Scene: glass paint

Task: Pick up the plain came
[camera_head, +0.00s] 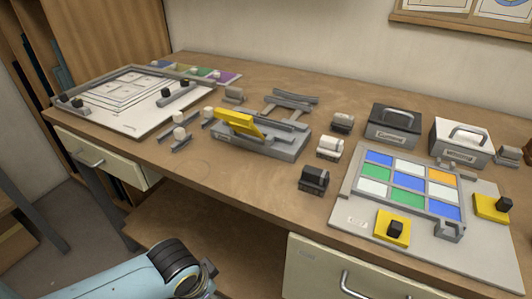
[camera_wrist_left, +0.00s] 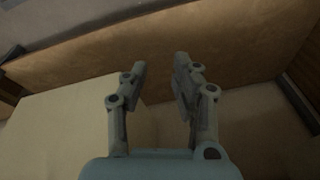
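I cannot tell for sure which piece is the plain came. Grey bar-like pieces (camera_head: 290,97) lie behind the grey fixture with a yellow lever (camera_head: 262,139). Short grey strips with pale knobs (camera_head: 180,137) lie left of that fixture. My left arm comes in low at the left in the head view, below the tabletop's front edge. My left gripper (camera_wrist_left: 160,65) shows in the left wrist view with its two fingers apart and nothing between them. The brown desk face is beyond it. My right gripper is in neither view.
A white patterned board (camera_head: 148,125) lies at the left, with coloured glass (camera_head: 222,77) behind it. A panel of coloured panes (camera_head: 355,226) lies on a board at the right. Two handled boxes (camera_head: 391,128) stand behind it. The front middle of the table (camera_head: 235,185) is clear.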

